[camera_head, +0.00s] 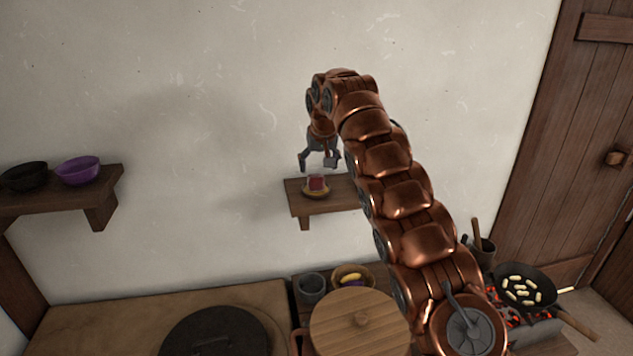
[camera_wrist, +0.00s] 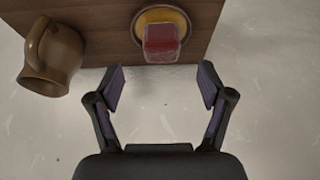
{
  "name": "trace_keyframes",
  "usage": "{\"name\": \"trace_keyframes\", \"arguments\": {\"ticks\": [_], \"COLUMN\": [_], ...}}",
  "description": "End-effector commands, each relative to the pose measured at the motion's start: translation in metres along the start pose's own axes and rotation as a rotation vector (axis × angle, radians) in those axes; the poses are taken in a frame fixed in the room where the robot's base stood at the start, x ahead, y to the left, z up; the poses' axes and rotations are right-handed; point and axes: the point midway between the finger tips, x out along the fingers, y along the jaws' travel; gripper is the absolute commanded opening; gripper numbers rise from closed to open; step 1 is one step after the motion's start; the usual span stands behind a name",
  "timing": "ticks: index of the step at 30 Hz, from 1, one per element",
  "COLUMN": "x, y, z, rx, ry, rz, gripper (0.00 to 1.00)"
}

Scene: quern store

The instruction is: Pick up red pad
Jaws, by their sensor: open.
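The red pad (camera_head: 316,183) is a small red block on a yellowish round dish (camera_head: 316,194). The dish stands on a small wooden wall shelf (camera_head: 325,206). In the wrist view the red pad (camera_wrist: 162,43) sits on the dish (camera_wrist: 141,18), ahead of the fingers and near the shelf edge. My gripper (camera_head: 319,166) is open and empty, above the shelf and the pad. In the wrist view my gripper (camera_wrist: 162,88) has its two fingers spread wide, with the pad just beyond the gap between them and not touched.
Below the shelf are a grey cup (camera_head: 311,288), a bowl of food (camera_head: 352,276) and a round wooden lid (camera_head: 358,322). A left shelf holds a purple bowl (camera_head: 78,170).

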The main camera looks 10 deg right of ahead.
Motion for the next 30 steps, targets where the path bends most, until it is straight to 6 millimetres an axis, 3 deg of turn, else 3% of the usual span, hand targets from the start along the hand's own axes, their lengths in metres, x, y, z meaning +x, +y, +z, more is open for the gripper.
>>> {"name": "trace_keyframes", "arguments": {"ticks": [11,21,28,30], "x": [0.024,0.064,0.068,0.068], "y": [0.001,-0.002,-0.002,-0.002], "z": [-0.001,-0.001,0.000,0.000], "rx": [0.002,0.001,0.000,0.000], "ry": [-0.002,0.000,0.002,0.002], "rz": [0.002,0.000,0.000,0.000], "gripper": [0.79,0.79,0.79,0.74]}}
